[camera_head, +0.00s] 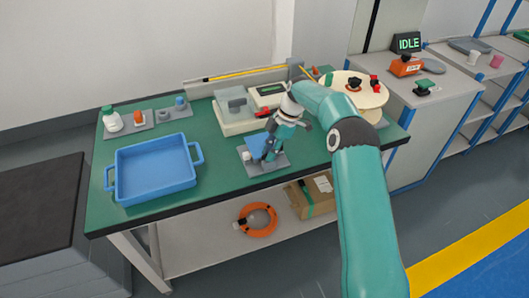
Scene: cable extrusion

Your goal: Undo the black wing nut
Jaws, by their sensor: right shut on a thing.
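My right gripper (268,156) points down over a small grey plate (282,162) near the front edge of the green bench. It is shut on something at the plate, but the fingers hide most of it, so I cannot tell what. A blue part (256,144) shows beside the fingers. A dark knob, possibly the black wing nut (354,83), sits on the cream spool (341,78) at the back right, away from the gripper. My left gripper is not in view.
A blue tray (122,195) stands on the bench's left. A white-topped bottle (111,119) and small parts on grey plates are behind it. A boxy device (235,124) stands behind my gripper. Below are an orange ring (243,226) and a cardboard box (318,205).

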